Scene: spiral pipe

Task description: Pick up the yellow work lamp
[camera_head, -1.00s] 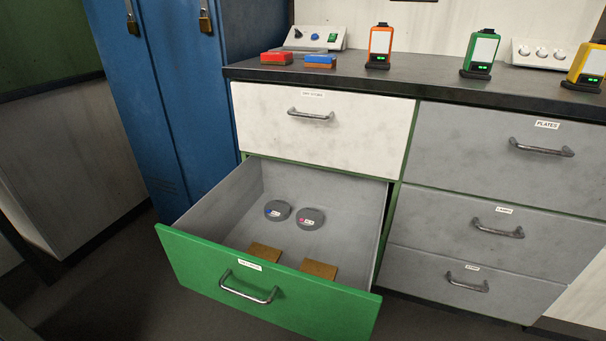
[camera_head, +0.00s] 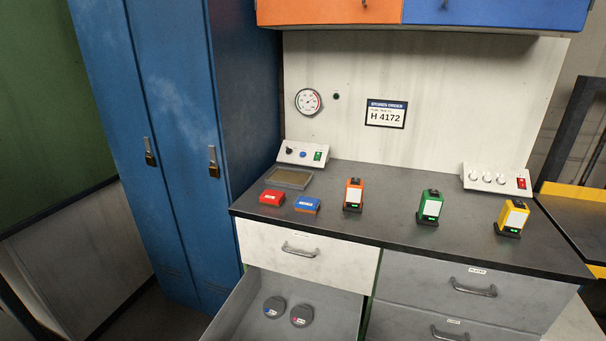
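The yellow work lamp (camera_head: 513,217) stands upright on a dark base at the right end of the dark worktop (camera_head: 400,222). It has a pale front panel and a small green light low on its front. A green lamp (camera_head: 430,205) and an orange lamp (camera_head: 354,194) stand in a row to its left, each apart from the others. Neither of my grippers shows in the head view.
Red (camera_head: 272,198) and blue (camera_head: 307,204) boxes and a shallow tray (camera_head: 288,177) sit at the worktop's left. A control box with knobs (camera_head: 496,179) stands behind the yellow lamp. An open drawer (camera_head: 240,305) with two round discs juts out below. Wall cabinets (camera_head: 330,12) hang above.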

